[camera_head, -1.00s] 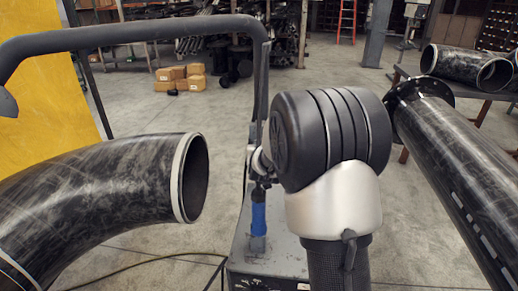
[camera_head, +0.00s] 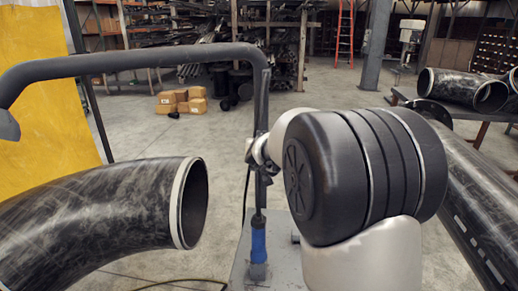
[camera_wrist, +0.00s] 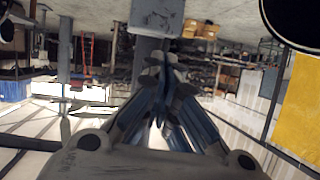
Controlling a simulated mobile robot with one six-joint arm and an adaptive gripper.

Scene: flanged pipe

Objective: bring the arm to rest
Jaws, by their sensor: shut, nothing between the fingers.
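My arm (camera_head: 400,255), with its large black ribbed joint and pale link, fills the right middle of the head view. My gripper (camera_wrist: 160,75) is in the middle of the wrist view, which looks upside down. Its fingers are together with nothing between them, and it touches nothing that I can make out. I cannot make out the fingers in the head view.
A curved black pipe (camera_head: 110,220) with a pale end ring is at left. A straight black pipe (camera_head: 475,195) lies right, behind my arm. A grey tube frame (camera_head: 150,60) and a blue-handled part (camera_head: 258,238) are near my arm. Open floor lies beyond.

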